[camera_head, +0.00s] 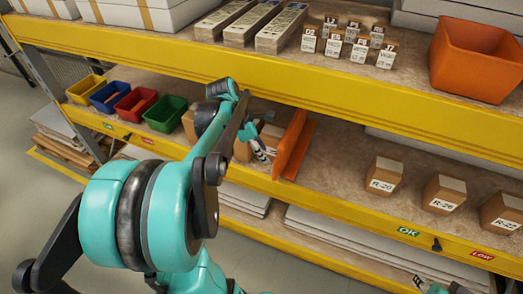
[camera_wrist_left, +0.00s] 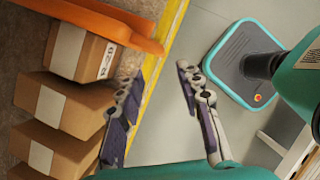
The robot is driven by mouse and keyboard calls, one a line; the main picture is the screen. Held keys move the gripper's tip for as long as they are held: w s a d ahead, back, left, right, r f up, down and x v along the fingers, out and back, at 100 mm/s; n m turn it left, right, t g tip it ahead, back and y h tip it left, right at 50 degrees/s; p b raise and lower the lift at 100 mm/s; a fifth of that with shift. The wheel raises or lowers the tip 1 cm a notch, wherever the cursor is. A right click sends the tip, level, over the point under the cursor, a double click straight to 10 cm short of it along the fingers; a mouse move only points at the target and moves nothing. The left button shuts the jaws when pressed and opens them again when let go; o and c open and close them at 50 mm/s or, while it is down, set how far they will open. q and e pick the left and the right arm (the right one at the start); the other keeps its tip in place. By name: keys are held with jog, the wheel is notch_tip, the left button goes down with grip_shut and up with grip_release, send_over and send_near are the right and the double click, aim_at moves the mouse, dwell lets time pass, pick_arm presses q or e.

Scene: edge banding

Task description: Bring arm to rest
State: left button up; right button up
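My left arm reaches up from the lower left in the head view to the middle shelf. Its gripper (camera_head: 260,149) is near the shelf's cardboard boxes, just left of the orange divider (camera_head: 291,146), and is partly hidden by my arm. In the left wrist view the two fingers of the left gripper (camera_wrist_left: 161,70) stand apart with nothing between them. One finger is over the cardboard boxes (camera_wrist_left: 66,105), the other over the floor beyond the yellow shelf edge (camera_wrist_left: 166,45). My right gripper (camera_head: 420,283) barely shows at the bottom right of the head view; its opening is unclear.
Yellow, blue, red and green bins (camera_head: 165,114) stand left on the middle shelf. Labelled boxes (camera_head: 444,194) stand to the right. The upper shelf's yellow edge (camera_head: 330,100) runs close above my left gripper. An orange bin (camera_head: 476,60) sits on top. Floor (camera_head: 30,205) is clear at left.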

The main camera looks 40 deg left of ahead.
dwell(0.5)
pick_arm(q)
jog(key=s+d+m+t+y, duration=0.1)
jog(key=s+d+m, duration=0.3)
jog(key=d+m, duration=0.5)
jog(key=s+d+m+t+y, duration=0.2)
jog(key=d+m, duration=0.8)
jog(key=m, duration=0.9)
jog(key=shift+s+d+f+t, duration=0.2)
jog(key=shift+s+t, duration=0.3)
jog(key=shift+s, duration=0.35)
jog(key=shift+a, duration=0.1)
